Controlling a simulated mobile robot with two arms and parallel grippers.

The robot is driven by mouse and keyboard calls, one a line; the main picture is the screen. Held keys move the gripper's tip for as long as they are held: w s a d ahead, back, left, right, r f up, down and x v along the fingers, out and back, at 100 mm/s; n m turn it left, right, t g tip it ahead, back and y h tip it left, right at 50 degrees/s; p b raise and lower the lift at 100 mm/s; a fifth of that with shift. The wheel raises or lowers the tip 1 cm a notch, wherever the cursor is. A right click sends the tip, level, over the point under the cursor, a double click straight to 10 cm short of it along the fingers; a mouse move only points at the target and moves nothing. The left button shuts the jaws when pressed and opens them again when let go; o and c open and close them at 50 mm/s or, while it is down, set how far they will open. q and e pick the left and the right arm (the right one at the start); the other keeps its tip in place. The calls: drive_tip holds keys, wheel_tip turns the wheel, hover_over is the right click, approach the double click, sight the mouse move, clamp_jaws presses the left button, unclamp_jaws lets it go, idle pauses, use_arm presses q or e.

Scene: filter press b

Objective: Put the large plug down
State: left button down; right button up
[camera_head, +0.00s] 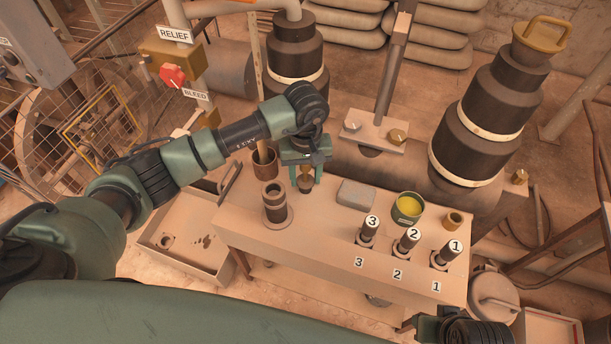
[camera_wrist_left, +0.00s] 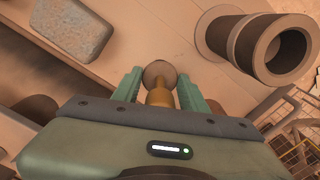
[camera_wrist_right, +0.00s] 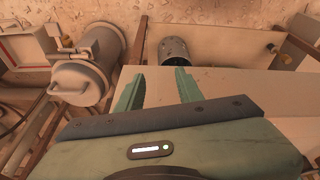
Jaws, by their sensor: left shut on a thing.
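My left gripper (camera_head: 306,172) is over the back left part of the bench (camera_head: 320,232). It is shut on a brass-coloured plug (camera_head: 305,184) with a rounded brown end. In the left wrist view the plug (camera_wrist_left: 160,92) sits between the two green fingers (camera_wrist_left: 160,90). I take it for the large plug. The plug's lower end is close to the bench top; I cannot tell whether it touches. My right gripper (camera_wrist_right: 157,88) has its fingers apart and nothing between them, near the bench's edge in the right wrist view.
A hollow dark fitting (camera_head: 275,203) stands left of the plug. A grey block (camera_head: 356,195), a green tin of yellow stuff (camera_head: 407,208) and a small brass cup (camera_head: 453,221) are to the right. Numbered pegs (camera_head: 408,240) stand along the front. A brown pot (camera_head: 264,164) is behind.

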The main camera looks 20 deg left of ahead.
use_arm(q)
drive_tip(key=shift+f, duration=0.1)
use_arm(e)
drive_tip(key=shift+r, duration=0.15)
use_arm(q)
drive_tip(key=shift+f, duration=0.1)
drive_tip(key=c, duration=0.8)
unclamp_jaws()
use_arm(e)
drive_tip(key=shift+s+r, duration=0.1)
drive_tip(key=shift+r, duration=0.35)
drive_tip(key=shift+r, duration=0.1)
use_arm(q)
drive_tip(key=shift+r, duration=0.4)
wheel_tip(320, 180, up, 12)
drive_tip(key=shift+f+p, duration=0.2)
drive_tip(key=shift+p, duration=0.6)
use_arm(e)
wheel_tip(320, 180, down, 7)
drive_tip(key=shift+w, duration=0.25)
use_arm(q)
drive_tip(key=shift+s+f, duration=0.1)
use_arm(e)
drive_tip(key=shift+s+a, duration=0.1)
